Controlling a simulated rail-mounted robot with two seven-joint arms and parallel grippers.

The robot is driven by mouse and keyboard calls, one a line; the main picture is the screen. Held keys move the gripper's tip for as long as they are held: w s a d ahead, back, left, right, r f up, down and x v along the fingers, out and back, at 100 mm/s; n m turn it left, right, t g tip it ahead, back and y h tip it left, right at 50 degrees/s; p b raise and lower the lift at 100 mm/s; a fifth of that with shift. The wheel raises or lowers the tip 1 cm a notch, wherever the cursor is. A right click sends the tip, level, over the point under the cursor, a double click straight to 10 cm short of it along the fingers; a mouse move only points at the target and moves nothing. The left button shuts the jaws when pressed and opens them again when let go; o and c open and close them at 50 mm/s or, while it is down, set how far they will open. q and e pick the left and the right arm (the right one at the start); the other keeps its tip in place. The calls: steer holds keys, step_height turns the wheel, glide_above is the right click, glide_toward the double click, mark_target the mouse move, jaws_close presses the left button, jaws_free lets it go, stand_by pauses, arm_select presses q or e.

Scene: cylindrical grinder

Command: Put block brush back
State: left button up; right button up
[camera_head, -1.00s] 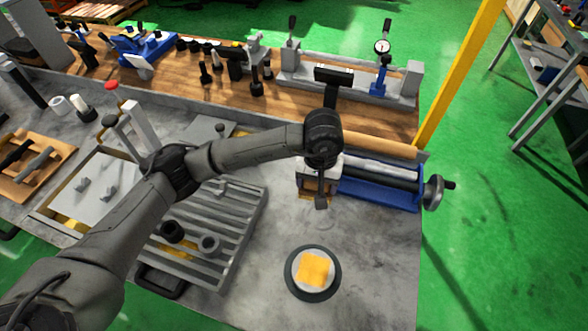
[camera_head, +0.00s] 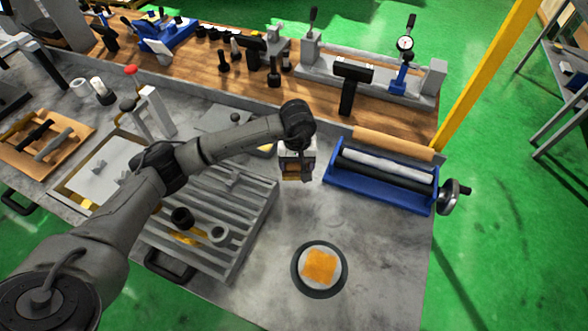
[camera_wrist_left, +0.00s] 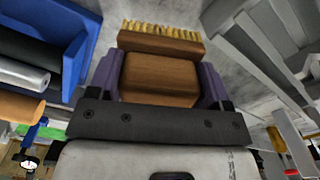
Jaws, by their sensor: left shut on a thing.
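My left gripper (camera_head: 293,174) is shut on the block brush (camera_wrist_left: 160,75), a brown wooden block with a row of yellow bristles along one side. In the head view the gripper points down above the grey table, between the slatted grey tray and the blue roller unit. Only a small brown part of the brush (camera_head: 291,171) shows there, below the gripper. In the left wrist view the two purple fingers press on both sides of the block, and the bristles face away from the gripper. My right gripper is not in view.
The blue roller unit (camera_head: 375,185) with a handwheel stands right of the gripper. A slatted grey tray (camera_head: 262,208) holding dark and grey rings lies to the left. A round dish with a yellow cloth (camera_head: 320,267) is in front. A wooden shelf (camera_head: 190,73) with gauges runs behind.

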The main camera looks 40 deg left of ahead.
mark_target(294, 170)
arm_select(q)
steer(key=shift+a+f, duration=0.35)
steer(key=shift+a, duration=0.25)
steer(key=shift+f, duration=1.95)
steer(key=shift+f, duration=0.15)
steer(key=o, duration=0.6)
steer(key=shift+c, duration=0.2)
step_height(294, 170, up, 12)
steer(key=shift+r, duration=0.15)
steer(key=shift+d, duration=0.1)
